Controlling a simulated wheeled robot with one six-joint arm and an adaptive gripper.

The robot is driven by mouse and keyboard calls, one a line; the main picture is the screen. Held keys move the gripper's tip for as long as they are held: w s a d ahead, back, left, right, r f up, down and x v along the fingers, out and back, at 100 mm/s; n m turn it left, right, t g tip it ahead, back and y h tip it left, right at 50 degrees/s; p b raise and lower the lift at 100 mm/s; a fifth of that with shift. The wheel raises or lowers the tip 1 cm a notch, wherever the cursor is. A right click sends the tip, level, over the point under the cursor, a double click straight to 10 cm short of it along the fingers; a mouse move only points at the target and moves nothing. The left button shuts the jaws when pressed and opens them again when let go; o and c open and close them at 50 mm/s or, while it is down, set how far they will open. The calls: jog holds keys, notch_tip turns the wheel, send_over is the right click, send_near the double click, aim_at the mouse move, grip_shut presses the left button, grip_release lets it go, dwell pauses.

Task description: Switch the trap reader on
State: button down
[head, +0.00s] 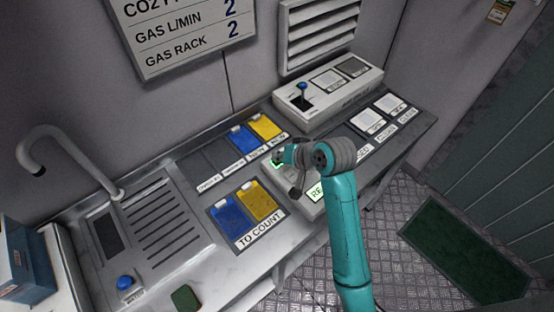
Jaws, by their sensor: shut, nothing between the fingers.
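A pale device (307,207) with a green-lit label beginning "RE" (316,190) sits on the bench, largely hidden behind my arm. It may be the trap reader, but I cannot read its full name. A small green-lit patch (278,163) shows at its far left. My gripper (296,191) is shut and empty, over this device in the picture. I cannot tell whether it touches it. Any switch on the device is hidden or too small to make out.
A grey box with a blue-knobbed lever (303,87) stands at the back. Blue and yellow cards lie in a tray marked "TO COUNT" (259,231) and a rack behind. A sink with a tap (75,150) and a blue button (124,282) are left.

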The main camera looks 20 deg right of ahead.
aim_at(279, 163)
jog(key=shift+r, duration=0.9)
jog(key=shift+r, duration=2.5)
